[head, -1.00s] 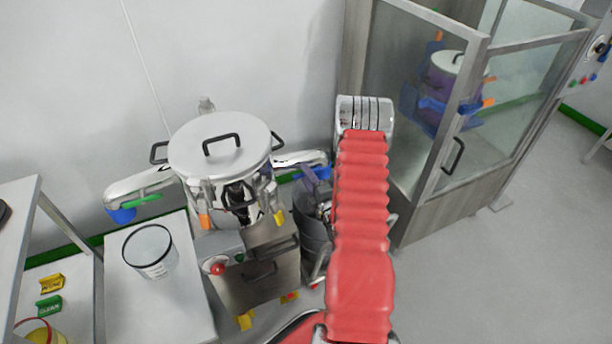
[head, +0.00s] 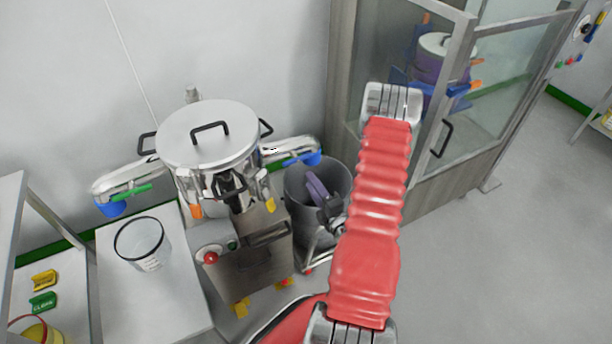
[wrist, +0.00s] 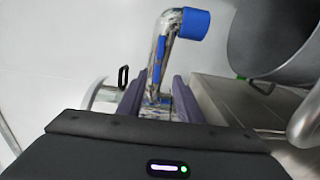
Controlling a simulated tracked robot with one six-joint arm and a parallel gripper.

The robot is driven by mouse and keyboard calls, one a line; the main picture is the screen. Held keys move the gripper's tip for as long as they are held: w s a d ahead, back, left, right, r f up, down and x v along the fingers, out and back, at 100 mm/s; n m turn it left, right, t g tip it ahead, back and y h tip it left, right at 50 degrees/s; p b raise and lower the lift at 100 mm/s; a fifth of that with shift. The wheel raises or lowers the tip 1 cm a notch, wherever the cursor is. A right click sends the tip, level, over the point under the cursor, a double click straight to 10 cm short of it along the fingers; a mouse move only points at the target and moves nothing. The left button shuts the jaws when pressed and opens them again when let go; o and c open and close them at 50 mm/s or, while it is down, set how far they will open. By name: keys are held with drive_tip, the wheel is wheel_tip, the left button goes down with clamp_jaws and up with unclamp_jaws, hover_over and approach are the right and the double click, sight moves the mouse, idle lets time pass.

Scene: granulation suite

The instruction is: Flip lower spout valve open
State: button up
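The granulator (head: 208,140) has a metal side spout on each side. The right spout (head: 278,152) has a blue end (head: 312,158) and a thin green and blue handle along its underside. The left spout (head: 135,175) sits lower in the picture, with a blue end (head: 112,208) and a green handle (head: 132,192). My gripper (head: 318,190) is below and right of the right spout. In the wrist view its purple fingers (wrist: 157,80) are open, with a metal spout (wrist: 162,45) and its blue handle (wrist: 158,62) showing between and beyond them. Contact is not visible.
A grey bin (head: 298,205) stands behind my gripper. A glass-doored cabinet (head: 400,190) is close at the right. A clear container (head: 140,243) stands on the left table (head: 150,300). Open floor lies at front right.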

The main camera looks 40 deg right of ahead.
drive_tip(key=shift+v, duration=0.95)
